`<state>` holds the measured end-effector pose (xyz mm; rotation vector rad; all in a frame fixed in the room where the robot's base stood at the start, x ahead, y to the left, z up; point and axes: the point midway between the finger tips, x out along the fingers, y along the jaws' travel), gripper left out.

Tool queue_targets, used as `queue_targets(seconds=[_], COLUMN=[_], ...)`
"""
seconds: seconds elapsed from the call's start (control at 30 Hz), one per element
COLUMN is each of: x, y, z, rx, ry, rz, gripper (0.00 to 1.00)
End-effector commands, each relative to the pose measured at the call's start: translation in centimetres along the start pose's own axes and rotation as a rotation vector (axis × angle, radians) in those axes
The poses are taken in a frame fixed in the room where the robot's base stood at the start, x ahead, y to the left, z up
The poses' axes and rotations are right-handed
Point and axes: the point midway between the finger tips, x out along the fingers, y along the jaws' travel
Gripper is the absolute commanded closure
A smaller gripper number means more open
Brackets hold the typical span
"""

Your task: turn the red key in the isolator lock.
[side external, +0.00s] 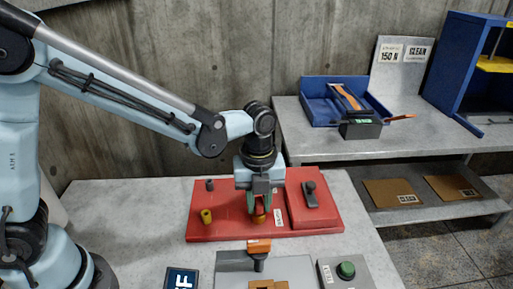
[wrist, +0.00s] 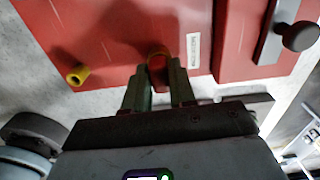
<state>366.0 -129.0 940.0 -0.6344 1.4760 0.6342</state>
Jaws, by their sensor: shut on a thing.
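My gripper (side external: 259,206) points straight down over the red panel (side external: 224,228). Its green fingers are closed on the red key (wrist: 158,72), which shows between the fingertips in the wrist view. A brass-yellow lock (side external: 259,217) sits just under the fingertips in the side view, and the fingers hide much of it. How far the key is turned cannot be told.
A yellow cylinder (side external: 206,216) and a dark knob (side external: 209,184) stand left of my gripper. A raised red box (side external: 318,208) with a dark lever (side external: 310,193) is close on the right.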

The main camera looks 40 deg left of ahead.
Motion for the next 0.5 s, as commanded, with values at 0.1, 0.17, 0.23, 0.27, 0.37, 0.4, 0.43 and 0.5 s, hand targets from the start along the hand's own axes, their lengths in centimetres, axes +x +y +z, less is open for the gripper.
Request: queue_targets(seconds=[0.1, 0.17, 0.23, 0.27, 0.37, 0.4, 0.43, 0.5], x=[0.13, 0.15, 0.16, 0.16, 0.16, 0.16, 0.15, 0.14], y=[0.01, 0.02, 0.01, 0.01, 0.02, 0.01, 0.01, 0.01], z=[0.00, 0.00, -0.01, -0.01, -0.01, -0.01, 0.00, 0.00], rx=[-0.001, -0.001, -0.001, -0.001, -0.002, -0.002, -0.002, -0.002], ry=[0.000, 0.000, 0.000, 0.000, 0.000, 0.000, 0.000, 0.000], rz=[0.000, 0.000, 0.000, 0.000, 0.000, 0.000, 0.000, 0.000], gripper=[0.99, 0.99, 0.99, 0.99, 0.73, 0.67, 0.62, 0.52])
